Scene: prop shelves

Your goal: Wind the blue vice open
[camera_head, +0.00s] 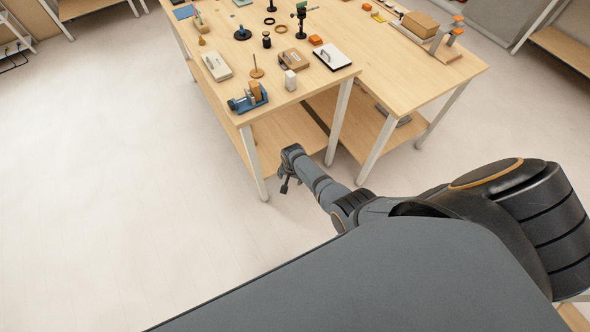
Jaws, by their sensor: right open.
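The blue vice (248,98) stands at the near left corner of the wooden table. A brown block shows between its jaws, and its handle side points left. My right gripper (287,187) hangs low in front of the table, below the tabletop and well apart from the vice. It is open and looks empty; its fingers are small in this view. My left gripper is not in view.
White table legs (252,163) stand near my right arm. The floor at left is clear.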

